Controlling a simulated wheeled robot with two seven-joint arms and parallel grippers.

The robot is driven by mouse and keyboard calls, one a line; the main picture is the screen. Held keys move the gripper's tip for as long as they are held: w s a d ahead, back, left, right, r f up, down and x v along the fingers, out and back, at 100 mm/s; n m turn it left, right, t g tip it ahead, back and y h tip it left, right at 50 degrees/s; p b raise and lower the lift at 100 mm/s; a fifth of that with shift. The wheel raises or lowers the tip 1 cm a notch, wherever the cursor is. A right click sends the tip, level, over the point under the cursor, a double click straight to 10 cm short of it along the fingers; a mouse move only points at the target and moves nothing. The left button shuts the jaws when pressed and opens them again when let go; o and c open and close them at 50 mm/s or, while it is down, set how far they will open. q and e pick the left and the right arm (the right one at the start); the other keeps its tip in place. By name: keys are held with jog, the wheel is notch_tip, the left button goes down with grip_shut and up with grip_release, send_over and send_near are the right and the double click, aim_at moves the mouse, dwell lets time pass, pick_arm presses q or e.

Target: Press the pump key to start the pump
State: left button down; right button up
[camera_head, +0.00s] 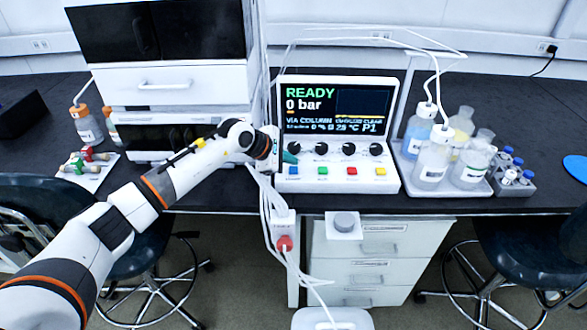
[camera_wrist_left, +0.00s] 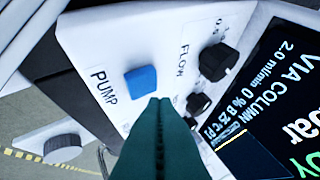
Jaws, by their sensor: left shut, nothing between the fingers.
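The pump key is a blue square button (camera_wrist_left: 141,80) labelled PUMP in the left wrist view. In the head view it shows as a small blue key (camera_head: 293,170) at the left end of the key row on the white control unit (camera_head: 340,183). The unit's screen (camera_head: 335,108) reads READY and 0 bar. My left gripper (camera_head: 290,158) is shut and empty, its dark green fingers together. In the left wrist view the fingertips (camera_wrist_left: 159,100) appear just beside the blue key; whether they touch it I cannot tell. My right gripper is not in view.
Black knobs (camera_head: 321,148) sit above the keys, and green, red and yellow keys (camera_head: 352,171) lie to the right. A tray of bottles (camera_head: 433,160) stands right of the unit. White cables (camera_head: 270,205) hang below. A grey round knob (camera_head: 344,222) sits below the bench edge.

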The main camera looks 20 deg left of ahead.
pick_arm(q)
jog(key=shift+f, duration=0.1)
dwell(0.3)
jog(key=shift+f+b, duration=0.3)
jog(key=shift+b, duration=0.15)
jog(key=shift+f+b, duration=0.45)
jog(key=shift+f, duration=0.05)
dwell(0.4)
jog(key=shift+a+f, duration=0.15)
jog(key=shift+f, duration=0.1)
dwell(0.3)
jog(key=shift+r, duration=0.7)
jog(key=shift+d+r+p, duration=0.2)
jog(key=shift+r+p, duration=0.1)
jog(key=shift+r, duration=0.15)
